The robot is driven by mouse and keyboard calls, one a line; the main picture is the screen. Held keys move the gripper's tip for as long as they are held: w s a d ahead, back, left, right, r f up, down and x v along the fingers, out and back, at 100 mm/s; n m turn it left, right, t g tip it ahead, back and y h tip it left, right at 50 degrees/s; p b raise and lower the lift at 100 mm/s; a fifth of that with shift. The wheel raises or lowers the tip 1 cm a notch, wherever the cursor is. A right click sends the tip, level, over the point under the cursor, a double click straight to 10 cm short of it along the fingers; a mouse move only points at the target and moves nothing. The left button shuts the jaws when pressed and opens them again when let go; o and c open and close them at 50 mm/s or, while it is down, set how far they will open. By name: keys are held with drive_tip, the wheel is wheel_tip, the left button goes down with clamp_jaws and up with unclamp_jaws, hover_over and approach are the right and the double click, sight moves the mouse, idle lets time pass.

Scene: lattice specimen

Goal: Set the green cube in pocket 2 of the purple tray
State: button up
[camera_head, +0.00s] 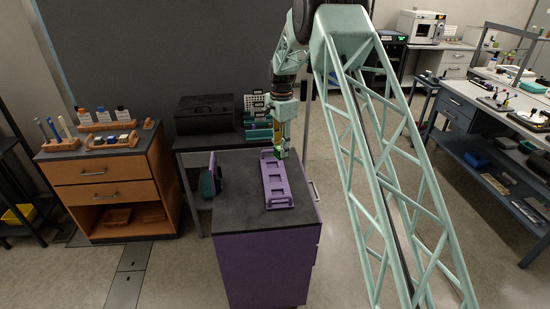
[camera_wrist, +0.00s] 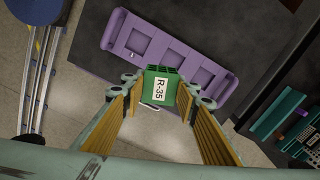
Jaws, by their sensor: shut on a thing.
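A small green cube (camera_head: 279,152) is held at my gripper (camera_head: 283,149). In the wrist view the green cube (camera_wrist: 160,87) sits between the two fingertips, with a white label reading R-35 facing the camera. My gripper is shut on it. The purple tray (camera_head: 266,188) lies on the dark top of a purple cabinet. In the wrist view the purple tray (camera_wrist: 157,47) shows several square pockets in a row, and the cube overlaps its near edge. The pockets in view look empty. Their numbers cannot be read clearly. The cube appears above the tray's far end in the head view.
A black case (camera_head: 205,114) and teal boxes (camera_head: 257,131) are behind. A wooden cabinet (camera_head: 98,179) stands left. The cabinet top left of the tray is clear.

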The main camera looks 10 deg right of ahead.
wheel_tip(320, 180, down, 8)
drive_tip(key=w+a+m+p, duration=0.2)
drive_tip(key=m+p, duration=0.1)
drive_tip(key=m, duration=0.1)
drive_tip(key=shift+w+f, duration=0.2)
drive_tip(key=shift+w, duration=0.2)
drive_tip(key=shift+f, duration=0.15)
drive_tip(key=shift+f+b, duration=0.45)
drive_tip(key=shift+f, duration=2)
drive_tip(key=shift+o, duration=0.5)
drive_tip(key=shift+a+f+b, duration=0.1)
drive_tip(key=shift+b, duration=0.2)
drive_tip(key=shift+c, duration=0.4)
drive_tip(key=shift+f+b, duration=0.55)
drive_tip(key=shift+f, duration=0.35)
idle(0.5)
drive_tip(key=o, duration=0.9)
